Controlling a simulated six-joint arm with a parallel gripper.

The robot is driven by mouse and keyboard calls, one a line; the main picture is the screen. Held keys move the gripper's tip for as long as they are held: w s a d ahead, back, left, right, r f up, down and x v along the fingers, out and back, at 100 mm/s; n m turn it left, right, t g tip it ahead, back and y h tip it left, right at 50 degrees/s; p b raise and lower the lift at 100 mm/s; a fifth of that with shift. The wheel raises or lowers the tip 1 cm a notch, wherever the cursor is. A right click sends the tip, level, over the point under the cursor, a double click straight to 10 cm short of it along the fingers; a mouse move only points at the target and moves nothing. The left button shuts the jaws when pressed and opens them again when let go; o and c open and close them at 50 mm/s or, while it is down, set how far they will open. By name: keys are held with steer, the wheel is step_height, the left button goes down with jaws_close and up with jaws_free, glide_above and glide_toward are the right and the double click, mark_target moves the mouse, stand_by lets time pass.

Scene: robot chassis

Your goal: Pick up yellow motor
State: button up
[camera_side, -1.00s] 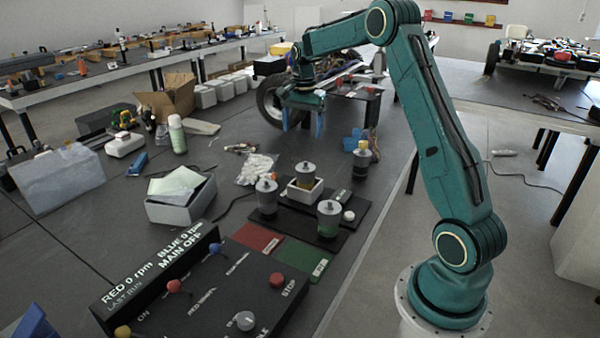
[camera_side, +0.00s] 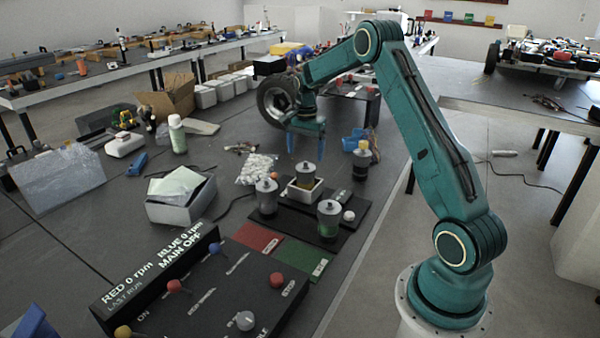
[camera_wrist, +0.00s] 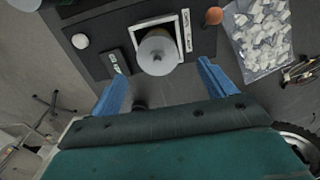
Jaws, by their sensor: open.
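A motor with a grey disc top and a yellowish body (camera_side: 305,183) stands upright in a white square holder (camera_side: 304,190) on the black board. In the wrist view its round disc top (camera_wrist: 158,54) lies ahead of the fingers, inside the white frame (camera_wrist: 181,24). My gripper (camera_side: 305,145) is above and behind this motor in the side view, its blue fingers pointing down, open and empty. The fingers also show in the wrist view (camera_wrist: 164,92), spread wide and apart from the motor. Another motor with a yellow band (camera_side: 362,150) stands at the back right.
Two grey-topped motors (camera_side: 267,187) and (camera_side: 330,208) stand near the holder. A control panel (camera_side: 215,290) is in front. A wheel (camera_side: 277,100) stands behind my gripper.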

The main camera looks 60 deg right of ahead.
mark_target(306, 167)
steer(key=shift+f, duration=1.3)
steer(key=shift+s+a+f, duration=0.1)
steer(key=shift+s+f, duration=0.05)
steer(key=shift+f, duration=2.45)
steer(key=c, duration=1.7)
steer(key=shift+r, duration=0.15)
steer(key=shift+c, duration=0.3)
